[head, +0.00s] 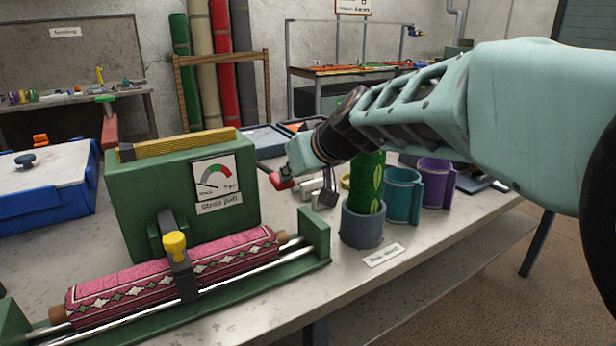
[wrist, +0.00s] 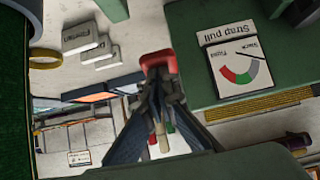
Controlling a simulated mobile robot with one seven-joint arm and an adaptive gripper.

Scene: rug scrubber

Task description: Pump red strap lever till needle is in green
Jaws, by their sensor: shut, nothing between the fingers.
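The green strap-pull machine (head: 150,195) stands on the bench and carries a white gauge (head: 214,178) with grey, green and red bands. The gauge shows upside down in the wrist view (wrist: 236,72). Its thin needle is hard to read but seems to lie toward the grey, slack end. My gripper (head: 284,178) is shut beside the machine's right side. In the wrist view the closed fingers (wrist: 158,72) meet just below a red piece (wrist: 155,60). I cannot tell whether they touch it.
A patterned pink roll (head: 110,292) lies in front of the machine under a yellow-knobbed clamp (head: 175,244). A grey cup (head: 362,228) holding a green roll, a teal cup (head: 402,197) and a purple cup (head: 436,182) stand right of my gripper. Grey blocks (wrist: 87,38) lie close by.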

